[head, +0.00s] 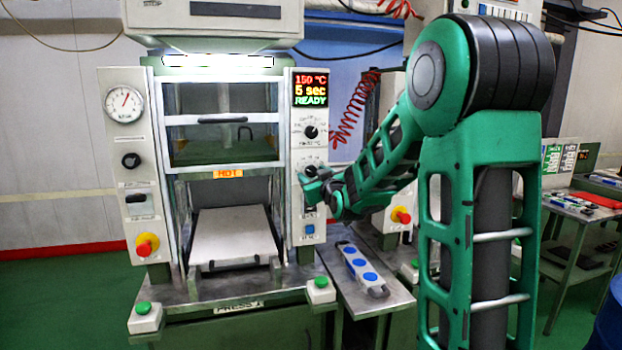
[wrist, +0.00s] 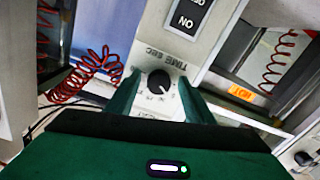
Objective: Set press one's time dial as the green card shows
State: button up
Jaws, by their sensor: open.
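Press one (head: 222,262) stands in front of me, labelled PRESS 1. Its display (head: 310,89) reads 150 °C, 5 sec, READY. The time dial (head: 310,171) is the lower black knob on the right panel. In the wrist view the dial (wrist: 159,81) sits beside the upside-down label TIME SEC, with a white pointer mark on it. My gripper (head: 311,181) is at the dial, its open green fingers (wrist: 158,88) on either side of the knob. I cannot tell whether they touch it. A green card (head: 551,158) stands at the far right, too small to read.
Another black knob (head: 311,132) sits above the time dial, and a blue button (head: 310,229) below. An orange HOT sign (head: 228,173) marks the press opening. A side shelf (head: 374,299) holds a grey strip with blue round parts (head: 360,266). Red coiled hoses hang behind.

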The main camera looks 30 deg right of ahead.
jog(key=c, duration=1)
jog(key=shift+c, duration=0.2)
jog(key=shift+m, duration=0.3)
jog(key=m, duration=0.3)
jog(key=shift+w+a+m, duration=0.1)
jog(key=shift+m, duration=0.2)
jog(key=m, duration=0.4)
jog(key=shift+a+f+m, duration=0.1)
jog(key=shift+m, duration=0.2)
jog(key=m, duration=0.4)
jog(key=shift+m, duration=0.3)
jog(key=shift+m+h, duration=0.3)
jog(key=shift+m, duration=2)
